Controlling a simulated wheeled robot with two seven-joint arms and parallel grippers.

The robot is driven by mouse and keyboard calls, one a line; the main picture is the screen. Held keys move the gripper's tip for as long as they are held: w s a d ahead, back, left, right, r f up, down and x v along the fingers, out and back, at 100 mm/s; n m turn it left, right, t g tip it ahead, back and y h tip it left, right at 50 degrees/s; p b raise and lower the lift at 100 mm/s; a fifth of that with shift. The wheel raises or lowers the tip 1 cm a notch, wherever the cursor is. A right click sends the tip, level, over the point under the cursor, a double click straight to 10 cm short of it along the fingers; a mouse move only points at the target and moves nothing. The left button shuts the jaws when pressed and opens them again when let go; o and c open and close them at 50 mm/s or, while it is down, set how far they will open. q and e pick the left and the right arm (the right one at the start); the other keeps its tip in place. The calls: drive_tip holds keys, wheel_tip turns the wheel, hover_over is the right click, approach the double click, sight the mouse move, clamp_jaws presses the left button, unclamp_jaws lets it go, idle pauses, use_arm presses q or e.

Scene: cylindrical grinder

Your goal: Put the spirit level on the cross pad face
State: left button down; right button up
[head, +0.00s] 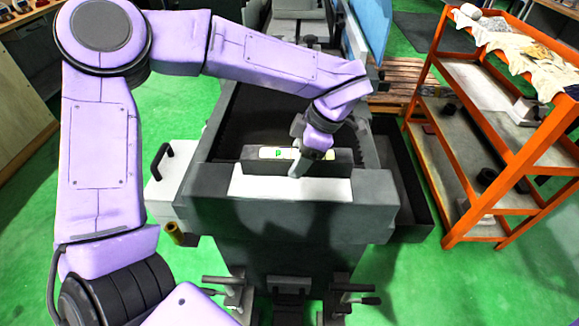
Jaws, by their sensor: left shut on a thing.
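The spirit level (258,167) is a dark grey bar with a pale strip and a green vial along its top. It lies left to right over the pale, flat pad face (325,191) on the grey machine. I cannot tell whether its underside touches the pad. My left gripper (302,162) comes down from the upper right and is shut on the level, right of the vial. The gripper hides part of the bar. My right gripper is out of view.
The grey machine bed (240,112) lies behind the pad. Handles and levers (345,295) stick out at the front. A black handle (160,158) stands on the left. An orange shelf cart (470,140) with a cloth and parts stands at the right on the green floor.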

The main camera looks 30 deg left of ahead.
sight(290, 162)
use_arm(q)
drive_tip(key=shift+w+a+f, duration=0.3)
drive_tip(key=shift+w+f, duration=0.1)
drive_tip(key=shift+f, duration=0.1)
drive_tip(key=shift+w+a+f, duration=0.25)
drive_tip(key=shift+w+f, duration=0.1)
drive_tip(key=shift+f, duration=0.1)
drive_tip(key=shift+s+a+f, duration=0.2)
drive_tip(key=shift+a+f, duration=0.25)
drive_tip(key=shift+s+a+f, duration=0.2)
drive_tip(key=shift+a+f, duration=0.2)
wheel_tip(290, 162, down, 3)
drive_tip(key=shift+r, duration=0.2)
drive_tip(key=shift+w+f, duration=0.2)
drive_tip(key=shift+f, duration=0.05)
drive_tip(key=shift+d+r, duration=0.1)
drive_tip(key=shift+d, duration=0.05)
drive_tip(key=shift+s, duration=0.1)
drive_tip(key=shift+c, duration=1.6)
unclamp_jaws()
